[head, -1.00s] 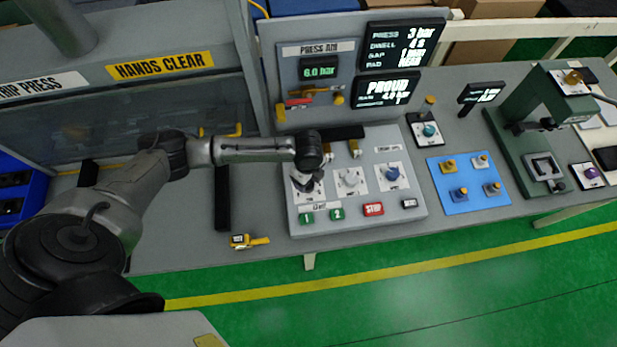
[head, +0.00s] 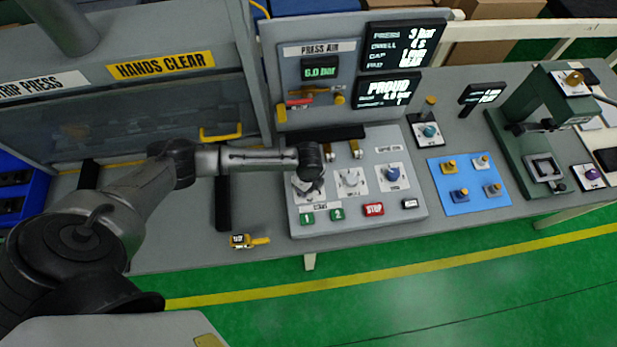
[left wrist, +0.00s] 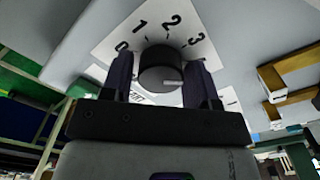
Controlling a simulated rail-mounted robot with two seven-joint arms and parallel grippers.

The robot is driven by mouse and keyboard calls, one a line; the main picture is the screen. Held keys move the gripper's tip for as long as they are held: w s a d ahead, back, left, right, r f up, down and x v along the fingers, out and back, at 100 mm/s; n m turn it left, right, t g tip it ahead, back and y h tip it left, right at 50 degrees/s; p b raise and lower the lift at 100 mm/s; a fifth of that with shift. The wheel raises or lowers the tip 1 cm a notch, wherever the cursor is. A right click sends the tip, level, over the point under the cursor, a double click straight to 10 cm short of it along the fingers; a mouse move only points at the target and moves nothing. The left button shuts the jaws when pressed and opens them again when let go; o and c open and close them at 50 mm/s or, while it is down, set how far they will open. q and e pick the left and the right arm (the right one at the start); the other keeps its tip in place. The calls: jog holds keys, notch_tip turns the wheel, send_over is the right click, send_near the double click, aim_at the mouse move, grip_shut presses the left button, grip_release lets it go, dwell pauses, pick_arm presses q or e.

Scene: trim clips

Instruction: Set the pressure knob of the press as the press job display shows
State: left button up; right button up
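The press control panel (head: 410,222) carries three knobs in a row. My left gripper (head: 310,190) points down over the leftmost one and mostly hides it. In the left wrist view this dark round knob (left wrist: 160,68) sits between the two fingers of my left gripper (left wrist: 160,78), with a narrow gap beside the left finger. A pale mark shows on its lower right. Its white dial plate (left wrist: 205,22) reads 0, 1, 2, 3; the rest is hidden. The upper display (head: 404,44) reads PRESS 3 bar, DWELL 4 s. My right gripper is not in view.
The middle knob (head: 351,179) and blue knob (head: 392,175) stand to the right. Green buttons 1 and 2 and a red STOP button (head: 373,209) lie in front. A lower display (head: 388,91) reads PROUD. A yellow tool (head: 245,241) lies left of the panel.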

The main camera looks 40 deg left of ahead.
pick_arm(q)
jog(key=c, duration=0.6)
jog(key=shift+r+n+p, duration=0.2)
jog(key=shift+n+p, duration=0.2)
jog(key=shift+p, duration=0.2)
jog(key=n+p, duration=0.5)
jog(key=shift+n+p, duration=0.3)
jog(key=shift+f+n+p, duration=0.1)
jog(key=shift+n+p, duration=0.35)
jog(key=shift+n, duration=0.25)
jog(key=o, duration=0.9)
jog(key=shift+f, duration=0.1)
